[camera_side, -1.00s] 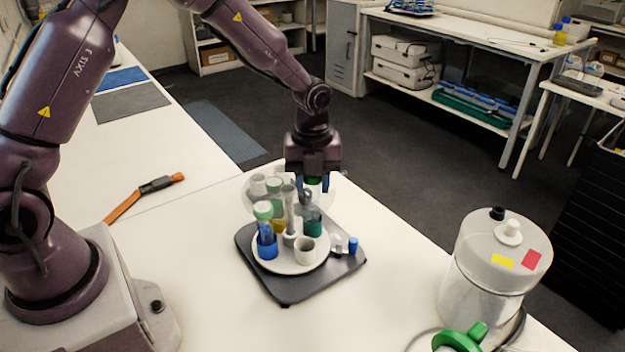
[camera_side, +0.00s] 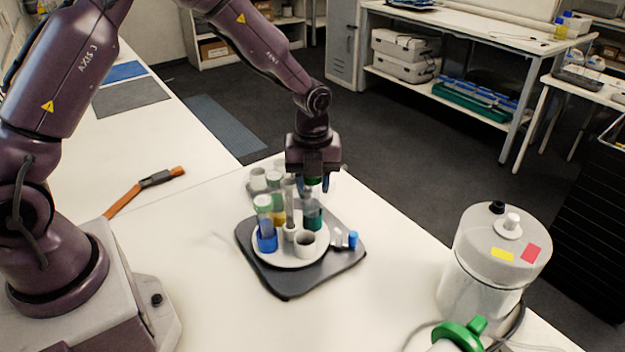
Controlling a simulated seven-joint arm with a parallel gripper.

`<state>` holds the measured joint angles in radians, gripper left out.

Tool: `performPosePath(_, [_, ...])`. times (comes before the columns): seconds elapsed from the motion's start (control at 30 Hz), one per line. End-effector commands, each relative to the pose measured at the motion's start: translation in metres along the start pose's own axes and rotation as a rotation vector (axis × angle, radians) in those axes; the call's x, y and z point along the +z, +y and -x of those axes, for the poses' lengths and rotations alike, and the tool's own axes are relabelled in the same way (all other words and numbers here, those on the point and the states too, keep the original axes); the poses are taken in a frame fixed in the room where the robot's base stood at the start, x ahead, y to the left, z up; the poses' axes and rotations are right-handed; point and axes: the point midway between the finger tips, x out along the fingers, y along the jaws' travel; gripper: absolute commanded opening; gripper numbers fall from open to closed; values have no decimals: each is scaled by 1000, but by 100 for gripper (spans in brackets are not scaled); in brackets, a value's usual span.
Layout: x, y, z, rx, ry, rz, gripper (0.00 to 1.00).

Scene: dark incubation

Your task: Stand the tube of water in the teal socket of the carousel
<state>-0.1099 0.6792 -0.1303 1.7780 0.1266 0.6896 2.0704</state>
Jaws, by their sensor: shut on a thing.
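My gripper (camera_side: 314,184) is shut on a green-capped tube (camera_side: 313,196) above the right part of the carousel. The held tube is upright and lines up with the teal socket (camera_side: 313,220); its lower end is hard to make out, so I cannot tell how deep it sits. The carousel (camera_side: 284,260) is a white round plate on a dark base. A pale-capped tube (camera_side: 263,212) stands in the blue socket (camera_side: 267,242) at the front left. Another capped tube (camera_side: 275,188) stands at the yellow socket (camera_side: 278,218) behind it.
A small blue-ended piece (camera_side: 347,240) is on the base's right side. A large lidded container (camera_side: 495,260) and a green ring-shaped item (camera_side: 462,335) are at the right. The front table is clear.

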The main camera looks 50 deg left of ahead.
Motion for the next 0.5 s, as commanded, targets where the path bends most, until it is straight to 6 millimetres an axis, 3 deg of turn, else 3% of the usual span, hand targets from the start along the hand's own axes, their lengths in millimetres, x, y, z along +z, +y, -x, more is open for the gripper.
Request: performPosePath(0.5, [0,0,-8,1,0,-1,12])
